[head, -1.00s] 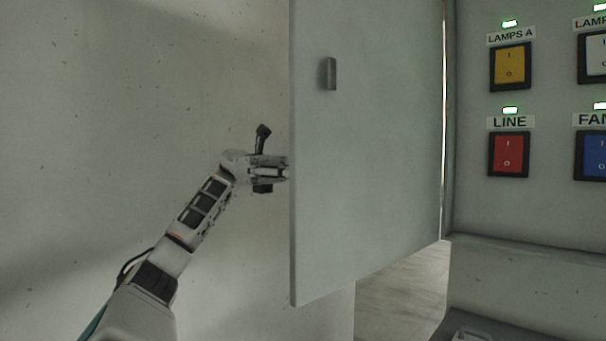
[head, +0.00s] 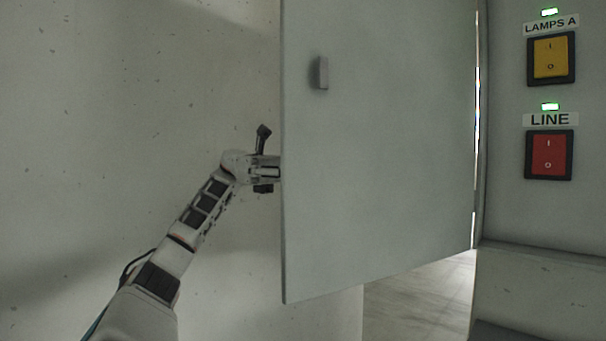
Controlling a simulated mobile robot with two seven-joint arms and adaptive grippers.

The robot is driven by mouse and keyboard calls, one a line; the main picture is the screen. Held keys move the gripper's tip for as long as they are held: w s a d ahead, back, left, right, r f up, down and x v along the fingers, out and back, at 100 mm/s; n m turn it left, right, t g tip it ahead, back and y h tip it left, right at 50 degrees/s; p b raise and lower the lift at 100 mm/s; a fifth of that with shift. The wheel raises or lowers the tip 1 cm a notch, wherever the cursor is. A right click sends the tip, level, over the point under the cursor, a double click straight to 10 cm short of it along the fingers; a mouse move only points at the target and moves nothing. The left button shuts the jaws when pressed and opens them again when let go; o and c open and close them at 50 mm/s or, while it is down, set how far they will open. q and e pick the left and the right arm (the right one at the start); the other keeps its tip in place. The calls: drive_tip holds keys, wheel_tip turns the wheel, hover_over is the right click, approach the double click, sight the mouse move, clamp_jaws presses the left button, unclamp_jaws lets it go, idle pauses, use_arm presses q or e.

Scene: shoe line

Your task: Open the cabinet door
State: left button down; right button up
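The grey cabinet door (head: 385,150) stands swung open on its right-hand side, next to the switch panel. A small grey handle (head: 322,73) is on its visible face, near the upper left. My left gripper (head: 271,173) is at the door's left free edge, below the handle's height. Its fingertips are hidden behind the door edge, so I cannot tell whether they are open, shut or touching the door. My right gripper is not in view.
The switch panel (head: 503,195) at the right carries a yellow LAMPS A switch (head: 551,59) and a red LINE switch (head: 549,155), each under a lit green lamp. A pale speckled wall (head: 120,110) fills the left. Light floor (head: 415,300) shows below the door.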

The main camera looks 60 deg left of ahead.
use_arm(q)
drive_tip(key=shift+a, duration=0.15)
idle(0.3)
drive_tip(key=c, duration=2.4)
unclamp_jaws()
drive_tip(key=shift+s+a, duration=0.1)
drive_tip(key=shift+a, duration=0.1)
drive_tip(key=shift+s+a, duration=0.25)
drive_tip(key=shift+a, duration=1.6)
drive_tip(key=shift+s+a, duration=0.2)
drive_tip(key=shift+a, duration=1.6)
